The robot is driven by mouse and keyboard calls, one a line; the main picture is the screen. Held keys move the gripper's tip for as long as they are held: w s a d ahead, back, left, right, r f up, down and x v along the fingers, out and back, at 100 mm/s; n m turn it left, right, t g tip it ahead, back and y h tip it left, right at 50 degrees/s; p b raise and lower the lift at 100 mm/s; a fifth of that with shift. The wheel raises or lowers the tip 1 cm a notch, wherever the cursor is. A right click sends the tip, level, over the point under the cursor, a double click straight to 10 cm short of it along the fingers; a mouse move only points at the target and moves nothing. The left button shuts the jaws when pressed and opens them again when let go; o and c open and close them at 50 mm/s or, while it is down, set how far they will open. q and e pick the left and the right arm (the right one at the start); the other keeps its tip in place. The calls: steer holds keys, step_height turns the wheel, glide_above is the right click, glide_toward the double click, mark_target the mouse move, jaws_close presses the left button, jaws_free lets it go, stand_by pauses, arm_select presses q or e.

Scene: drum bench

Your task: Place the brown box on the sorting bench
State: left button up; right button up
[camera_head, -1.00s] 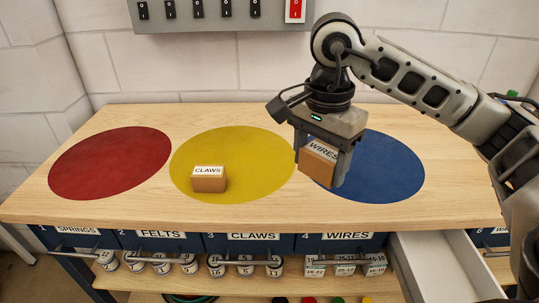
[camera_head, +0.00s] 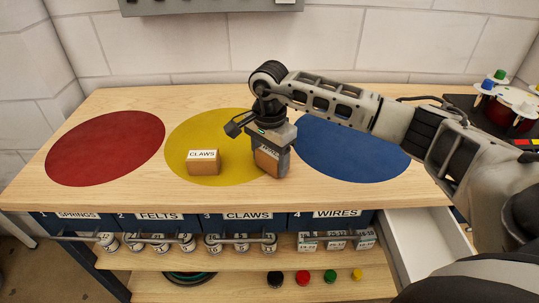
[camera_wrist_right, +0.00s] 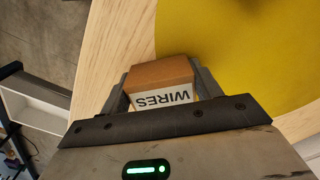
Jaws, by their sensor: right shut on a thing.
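My right gripper (camera_head: 272,160) is shut on a brown box (camera_head: 266,159) at the right edge of the yellow circle. In the right wrist view the brown box (camera_wrist_right: 160,75) sits between both fingers with its WIRES label showing. Whether its underside touches the bench top is hard to tell. A second brown box labelled CLAWS (camera_head: 203,164) rests on the yellow circle, left of my gripper and apart from it. The wooden sorting bench (camera_head: 240,198) carries both. My left gripper is not in view.
The bench has a red circle (camera_head: 105,148), a yellow circle (camera_head: 220,120) and a blue circle (camera_head: 355,155), the red and blue ones bare. An open drawer (camera_head: 415,235) juts out at the front right. Jars and boxes stand on the shelf below.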

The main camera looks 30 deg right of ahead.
steer(key=shift+f, duration=0.3)
steer(key=o, duration=1)
steer(key=shift+r, duration=0.1)
